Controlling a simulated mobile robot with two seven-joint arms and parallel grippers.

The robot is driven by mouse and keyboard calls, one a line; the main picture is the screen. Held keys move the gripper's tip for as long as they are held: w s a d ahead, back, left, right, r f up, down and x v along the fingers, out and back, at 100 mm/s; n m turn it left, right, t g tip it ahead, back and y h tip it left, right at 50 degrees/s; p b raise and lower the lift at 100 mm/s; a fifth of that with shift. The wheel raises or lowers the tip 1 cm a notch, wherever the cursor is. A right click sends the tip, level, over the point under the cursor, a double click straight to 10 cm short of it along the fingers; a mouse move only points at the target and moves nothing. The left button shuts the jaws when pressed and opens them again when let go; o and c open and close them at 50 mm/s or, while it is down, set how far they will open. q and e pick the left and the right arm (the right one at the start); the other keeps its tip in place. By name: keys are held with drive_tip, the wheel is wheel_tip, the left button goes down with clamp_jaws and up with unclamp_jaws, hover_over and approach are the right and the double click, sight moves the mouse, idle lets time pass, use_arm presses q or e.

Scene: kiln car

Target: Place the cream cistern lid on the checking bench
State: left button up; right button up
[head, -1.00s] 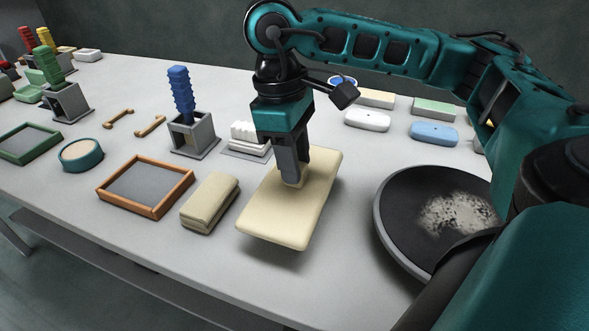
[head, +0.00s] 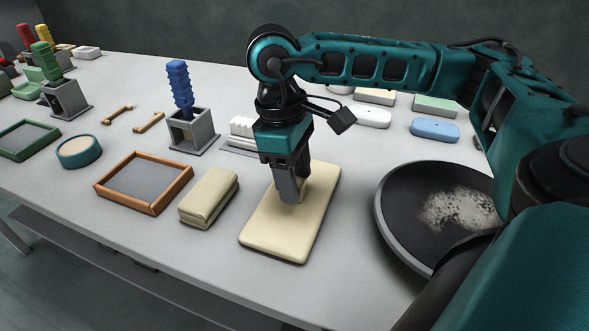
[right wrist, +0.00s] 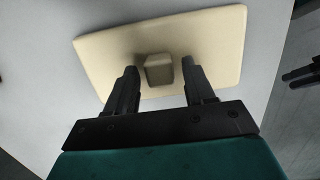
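The cream cistern lid (head: 309,222) lies flat on the pale grey bench (head: 230,260), between the folded cloth and the round dark turntable. Its raised knob (right wrist: 159,70) shows in the right wrist view. My right gripper (head: 290,195) is over the lid. In the right wrist view its two fingers (right wrist: 160,88) stand apart, one to each side of the knob with gaps between, so it is open. In the head view the gripper hides most of the knob. My left gripper is not in view.
A folded beige cloth (head: 208,198) and a wood-framed tray (head: 143,210) lie to the left. A dark turntable (head: 395,225) is close on the right. A blue-handled tool in a grey holder (head: 191,130) and several coloured blocks stand behind.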

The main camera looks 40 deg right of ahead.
drive_tip(key=shift+o, duration=0.2)
drive_tip(key=shift+r, duration=0.4)
wheel_tip(320, 180, up, 11)
drive_tip(key=w+p, duration=0.1)
drive_tip(key=p, duration=0.2)
drive_tip(key=shift+w+a+r+p, duration=0.2)
drive_tip(key=shift+w+a+p, duration=0.15)
drive_tip(key=shift+a, duration=0.1)
